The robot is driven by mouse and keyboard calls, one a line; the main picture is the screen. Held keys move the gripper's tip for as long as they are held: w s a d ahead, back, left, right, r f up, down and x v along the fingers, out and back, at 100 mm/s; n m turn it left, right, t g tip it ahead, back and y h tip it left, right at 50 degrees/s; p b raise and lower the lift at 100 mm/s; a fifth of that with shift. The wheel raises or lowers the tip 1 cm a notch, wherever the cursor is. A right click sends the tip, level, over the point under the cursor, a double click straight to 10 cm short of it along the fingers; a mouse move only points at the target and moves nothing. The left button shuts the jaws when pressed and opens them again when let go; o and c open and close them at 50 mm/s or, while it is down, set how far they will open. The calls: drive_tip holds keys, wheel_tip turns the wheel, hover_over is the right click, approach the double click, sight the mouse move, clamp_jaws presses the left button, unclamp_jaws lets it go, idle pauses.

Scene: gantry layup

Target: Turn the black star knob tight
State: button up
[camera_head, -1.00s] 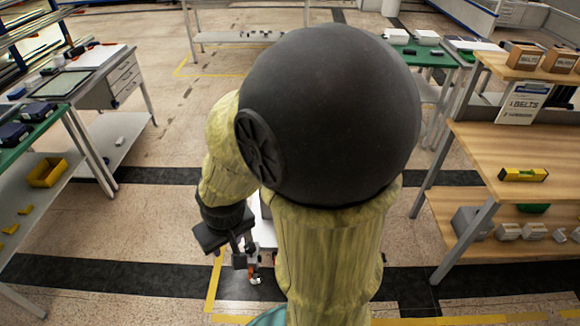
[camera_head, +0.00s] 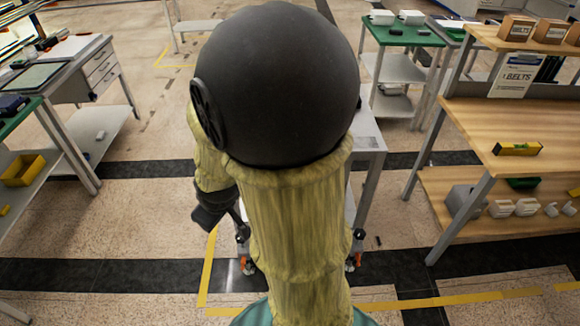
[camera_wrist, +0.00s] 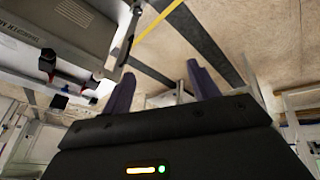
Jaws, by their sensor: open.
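I cannot make out the black star knob for certain in either view. In the wrist view, the two dark fingers of my gripper (camera_wrist: 161,82) stand apart with nothing between them. In the head view, a dark part of my wrist shows left of my arm, and my fingertips cannot be made out there. A grey unit with printed lettering (camera_wrist: 60,28) fills the upper left of the wrist view. Small black and red fittings (camera_wrist: 47,60) show below it, too small to identify, apart from my fingers.
A grey table (camera_head: 368,143) stands partly hidden behind my arm, with orange-marked feet on the floor. A wooden bench (camera_head: 470,125) with a yellow level (camera_head: 517,148) stands at right. A drawer bench (camera_head: 100,70) stands at left.

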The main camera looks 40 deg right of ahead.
drive_tip(key=w+d+f+n+t+h+b, duration=0.25)
drive_tip(key=d+f+n+b, duration=0.25)
drive_tip(key=d+f+b, duration=0.25)
drive_tip(key=w+d+f+n+t+h+b, duration=0.2)
drive_tip(key=w+d+f+n+b, duration=0.25)
drive_tip(key=d+f+b, duration=0.3)
drive_tip(key=s+d+f+n+t+h+b, duration=0.1)
drive_tip(key=d+n+t+h+b, duration=0.1)
drive_tip(key=d+n+b, duration=0.3)
drive_tip(key=s+d+f+n+t+h+b, duration=0.2)
drive_tip(key=d+n+h+b, duration=0.2)
drive_tip(key=b, duration=0.5)
drive_tip(key=d+n, duration=0.2)
drive_tip(key=n, duration=0.1)
drive_tip(key=shift+d+f+n+b, duration=0.2)
drive_tip(key=shift+d+n+b, duration=0.05)
drive_tip(key=shift+n+b, duration=0.1)
drive_tip(key=shift+h, duration=0.25)
